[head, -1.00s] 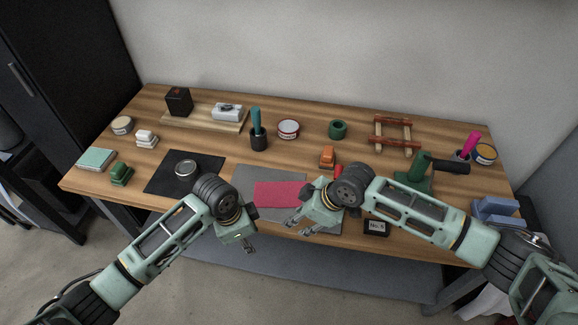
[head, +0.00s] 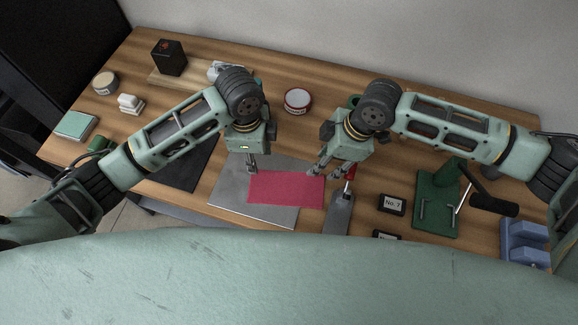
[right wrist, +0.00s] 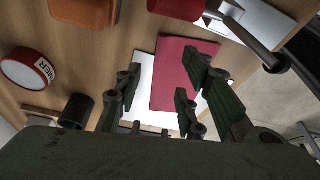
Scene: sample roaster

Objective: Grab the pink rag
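The pink rag (head: 290,188) lies flat on a grey sheet (head: 232,204) near the table's front edge. My left gripper (head: 252,166) points down at the rag's back left corner in the head view; its finger gap does not show clearly. My right gripper (head: 328,169) is near the rag's back right corner. In the right wrist view the right gripper (right wrist: 160,100) has its fingers wide apart with nothing held between them. The rag also shows beyond these fingers in the right wrist view (right wrist: 182,75). I cannot tell whether either gripper touches it.
A scraper (head: 338,213) lies just right of the rag. A block marked No. 7 (head: 392,204) and a green stand (head: 432,208) are farther right. A black mat (head: 180,172) lies to the left. A round tin (head: 297,101) stands behind, between my arms.

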